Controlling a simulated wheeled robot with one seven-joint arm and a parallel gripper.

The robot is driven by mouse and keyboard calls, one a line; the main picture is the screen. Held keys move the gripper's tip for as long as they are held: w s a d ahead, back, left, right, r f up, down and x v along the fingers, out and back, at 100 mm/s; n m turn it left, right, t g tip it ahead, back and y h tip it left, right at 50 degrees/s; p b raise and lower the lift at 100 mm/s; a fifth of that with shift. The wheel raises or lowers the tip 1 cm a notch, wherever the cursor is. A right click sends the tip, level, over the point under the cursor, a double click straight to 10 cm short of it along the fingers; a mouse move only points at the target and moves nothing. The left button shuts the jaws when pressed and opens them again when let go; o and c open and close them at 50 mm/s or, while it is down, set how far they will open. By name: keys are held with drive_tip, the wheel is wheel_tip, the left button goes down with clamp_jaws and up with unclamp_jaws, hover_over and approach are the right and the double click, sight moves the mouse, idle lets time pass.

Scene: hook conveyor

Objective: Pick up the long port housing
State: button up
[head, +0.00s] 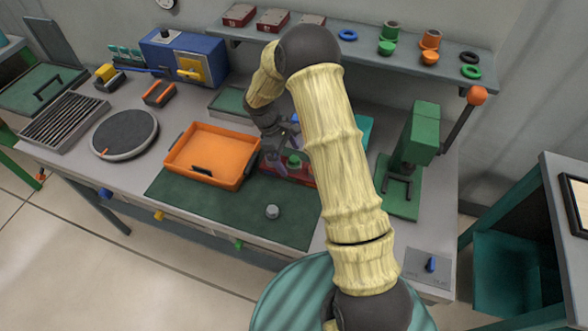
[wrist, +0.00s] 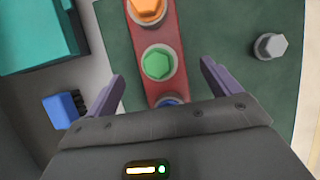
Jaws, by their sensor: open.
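The long port housing is a red bar (wrist: 176,22) with an orange, a green and a blue fitting in a row, seen in the wrist view. The green fitting (wrist: 158,62) lies between my fingertips; the blue one is partly hidden by my gripper body. In the head view the red housing (head: 299,180) lies on the green mat, right of the orange tray, partly hidden by my arm. My gripper (wrist: 163,72) is open, its fingers on either side of the bar with gaps. In the head view my gripper (head: 277,150) is at the housing's back end. I cannot tell the height.
The orange tray (head: 204,178) stands close on the left. A grey hex piece (wrist: 270,46) lies on the mat, beside the housing. A blue block (wrist: 62,108) and a teal box (wrist: 30,40) are on the other side. A green press (head: 420,140) stands right.

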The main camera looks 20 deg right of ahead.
sight(294, 165)
drive_tip(key=p+x, duration=0.2)
drive_tip(key=x, duration=0.3)
drive_tip(key=shift+s+d+r, duration=0.1)
idle(0.3)
clamp_jaws()
drive_tip(key=shift+r, duration=0.1)
